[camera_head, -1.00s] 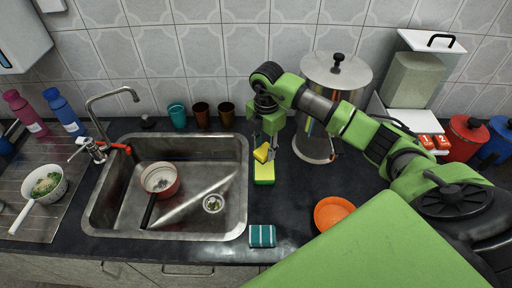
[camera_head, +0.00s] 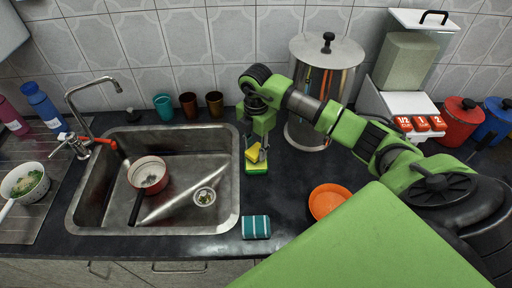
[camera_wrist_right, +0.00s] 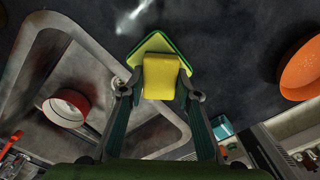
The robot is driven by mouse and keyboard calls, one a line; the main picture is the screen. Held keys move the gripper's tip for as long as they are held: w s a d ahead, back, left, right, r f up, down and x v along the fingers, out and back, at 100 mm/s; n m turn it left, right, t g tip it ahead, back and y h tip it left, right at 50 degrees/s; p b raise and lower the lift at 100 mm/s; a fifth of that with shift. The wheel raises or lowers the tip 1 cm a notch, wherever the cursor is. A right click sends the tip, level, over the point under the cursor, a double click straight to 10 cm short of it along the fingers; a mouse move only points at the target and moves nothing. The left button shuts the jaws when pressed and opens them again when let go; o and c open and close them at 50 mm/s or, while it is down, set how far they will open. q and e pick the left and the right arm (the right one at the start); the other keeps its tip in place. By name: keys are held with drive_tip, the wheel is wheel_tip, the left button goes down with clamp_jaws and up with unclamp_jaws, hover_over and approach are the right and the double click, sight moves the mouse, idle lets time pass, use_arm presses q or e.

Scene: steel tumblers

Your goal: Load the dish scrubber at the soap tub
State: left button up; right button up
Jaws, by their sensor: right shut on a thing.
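My right gripper (camera_head: 258,146) points down over the counter just right of the sink. It is shut on a small yellow block (camera_wrist_right: 160,76), which looks like the dish scrubber, held between the fingertips in the wrist view. My left gripper is not in view.
The steel sink (camera_head: 100,228) with a red pot (camera_head: 148,163) lies left. A teal striped pad (camera_head: 256,227) is in front, and an orange bowl (camera_head: 327,201) to the right. Cups (camera_head: 188,103) and a large steel pot (camera_head: 322,75) stand behind. Dark counter around is partly clear.

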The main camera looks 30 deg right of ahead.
sight(256, 150)
drive_tip(key=shift+s+f+b, duration=0.1)
drive_tip(key=shift+f+b, duration=0.2)
drive_tip(key=shift+f, duration=0.3)
idle(1.6)
drive_tip(key=shift+r+p, duration=2.75)
drive_tip(key=shift+r, duration=0.85)
